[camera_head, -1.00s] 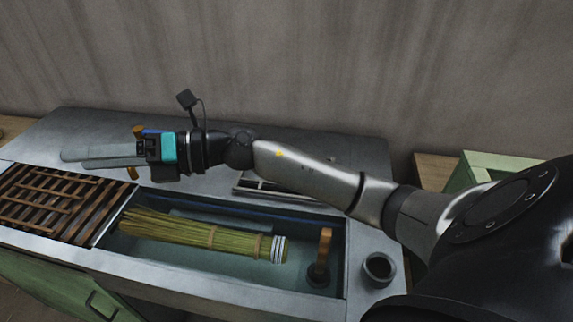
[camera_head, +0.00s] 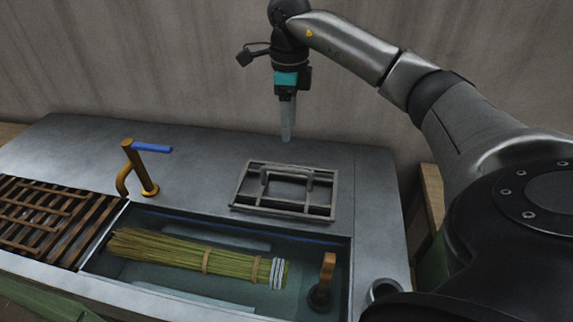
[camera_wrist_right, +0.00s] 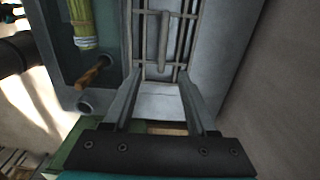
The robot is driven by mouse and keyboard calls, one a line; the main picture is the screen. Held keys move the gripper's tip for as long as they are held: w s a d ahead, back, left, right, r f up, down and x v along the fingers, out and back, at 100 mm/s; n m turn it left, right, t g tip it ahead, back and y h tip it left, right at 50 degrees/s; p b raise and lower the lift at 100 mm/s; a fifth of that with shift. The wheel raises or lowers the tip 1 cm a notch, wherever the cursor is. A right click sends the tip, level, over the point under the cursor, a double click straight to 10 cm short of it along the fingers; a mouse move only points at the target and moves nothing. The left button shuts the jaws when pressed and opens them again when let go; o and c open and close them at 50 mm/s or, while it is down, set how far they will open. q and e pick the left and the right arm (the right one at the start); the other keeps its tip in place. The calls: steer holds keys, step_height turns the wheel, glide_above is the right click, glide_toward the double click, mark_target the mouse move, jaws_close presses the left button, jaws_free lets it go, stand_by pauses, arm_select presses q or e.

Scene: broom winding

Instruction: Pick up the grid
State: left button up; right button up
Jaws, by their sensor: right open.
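The grid (camera_head: 285,190) is a grey metal frame with crossbars and a raised handle in its middle. It lies flat on the metal counter behind the basin. My right gripper (camera_head: 287,138) points down above the counter, behind and above the grid, and touches nothing. In the right wrist view the grid (camera_wrist_right: 164,42) lies beyond the fingertips of my right gripper (camera_wrist_right: 158,82), which are wide apart with nothing between them. My left gripper is not in view.
A bundle of broom straw (camera_head: 190,254) lies in the water basin (camera_head: 225,300). A brass tap (camera_head: 138,170) with a blue lever stands at the left back, near a wooden slatted rack (camera_head: 45,220). A brown-handled tool (camera_head: 325,280) stands in the basin's right end. The counter around the grid is clear.

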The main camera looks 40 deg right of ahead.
steer(key=b, duration=0.1)
glide_above(288, 168)
steer(key=f, duration=0.8)
steer(key=shift+s+a+f, duration=0.2)
steer(key=shift+s+a, duration=0.05)
steer(key=shift+s, duration=0.05)
steer(key=shift+w+d+f+b, duration=0.15)
steer(key=shift+f+b, duration=0.2)
steer(key=shift+f, duration=1.15)
steer(key=shift+w+d+f+b, duration=0.15)
steer(key=shift+f+b, duration=0.15)
steer(key=shift+f, duration=1.15)
steer(key=shift+c, duration=0.2)
jaws_close()
steer(key=shift+r, duration=0.15)
